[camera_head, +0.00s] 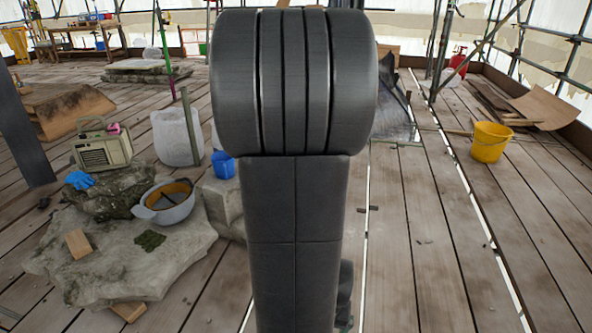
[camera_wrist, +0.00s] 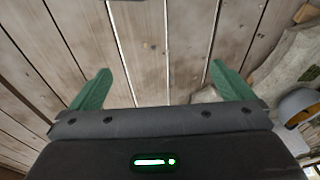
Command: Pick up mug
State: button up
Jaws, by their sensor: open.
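I cannot make out a mug for certain. A small blue vessel (camera_head: 223,165) on a pale stone block in the head view may be the mug, but its handle is not clear, and my own arm stands just right of it. My gripper (camera_wrist: 160,68) shows in the wrist view with its two green fingers wide apart. It is empty, above bare planks, and no mug shows between or beside the fingers. In the head view my arm hides the middle of the scene and the gripper does not show.
A grey bowl (camera_head: 168,203), a radio (camera_head: 102,148) and a blue glove (camera_head: 80,180) rest on rough stones at the left. The bowl also shows at the wrist view's right edge (camera_wrist: 299,104).

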aim_at(223, 165)
jog(key=k+j+z, duration=0.1)
jog(key=i+j+z, duration=0.15)
jog(key=k+z, duration=0.1)
jog(key=i+j+u, duration=0.15)
jog(key=i+j, duration=0.15)
jog(key=i+j+u, duration=0.2)
jog(key=i, duration=0.3)
jog(key=i+j+u, duration=0.15)
jog(key=i, duration=0.25)
jog(key=i+j+u, duration=0.15)
jog(key=i, duration=0.3)
jog(key=j, duration=0.1)
